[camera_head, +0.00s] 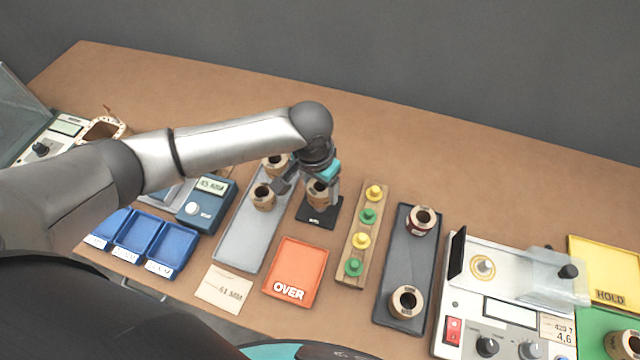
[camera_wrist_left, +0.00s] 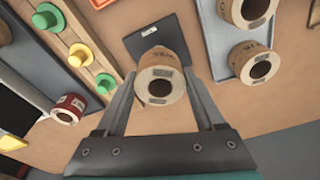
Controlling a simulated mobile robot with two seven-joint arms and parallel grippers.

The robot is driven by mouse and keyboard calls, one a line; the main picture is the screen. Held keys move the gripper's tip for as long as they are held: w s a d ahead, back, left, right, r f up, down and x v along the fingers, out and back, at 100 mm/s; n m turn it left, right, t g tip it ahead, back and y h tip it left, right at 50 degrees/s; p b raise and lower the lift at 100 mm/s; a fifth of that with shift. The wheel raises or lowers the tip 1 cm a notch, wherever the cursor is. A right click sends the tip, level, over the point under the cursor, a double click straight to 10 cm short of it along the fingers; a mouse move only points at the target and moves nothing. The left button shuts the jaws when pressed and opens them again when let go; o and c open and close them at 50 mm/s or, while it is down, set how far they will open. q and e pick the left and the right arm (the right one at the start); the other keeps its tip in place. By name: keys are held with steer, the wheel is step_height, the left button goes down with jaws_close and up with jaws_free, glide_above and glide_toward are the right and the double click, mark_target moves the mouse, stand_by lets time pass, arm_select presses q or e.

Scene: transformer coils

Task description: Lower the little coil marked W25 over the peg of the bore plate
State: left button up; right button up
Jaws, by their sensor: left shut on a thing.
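A tan coil (camera_head: 318,195) is between the fingers of my left gripper (camera_head: 312,188), which is shut on it. In the left wrist view the coil (camera_wrist_left: 160,90) shows its dark bore and small labels too blurred to read. The black bore plate (camera_head: 318,216) lies on the table under the coil, with a small white label at its front. In the left wrist view the plate (camera_wrist_left: 176,32) shows beyond the coil. The peg is hidden behind the coil. Whether the coil touches the plate, I cannot tell. My right gripper is not in view.
Left of the plate is a grey tray (camera_head: 240,240) with two coils. Right are a wooden strip (camera_head: 352,270) with yellow and green knobs and a dark tray (camera_head: 410,260) with two coils. An orange OVER tray (camera_head: 297,262) lies in front. The table behind is clear.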

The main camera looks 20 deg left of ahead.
arm_select(q)
steer(key=shift+f, duration=0.1)
steer(key=shift+f, duration=0.7)
steer(key=o, duration=1.5)
steer(key=shift+f, duration=0.1)
step_height(320, 180, up, 9)
steer(key=p, duration=1)
steer(key=shift+f, duration=0.1)
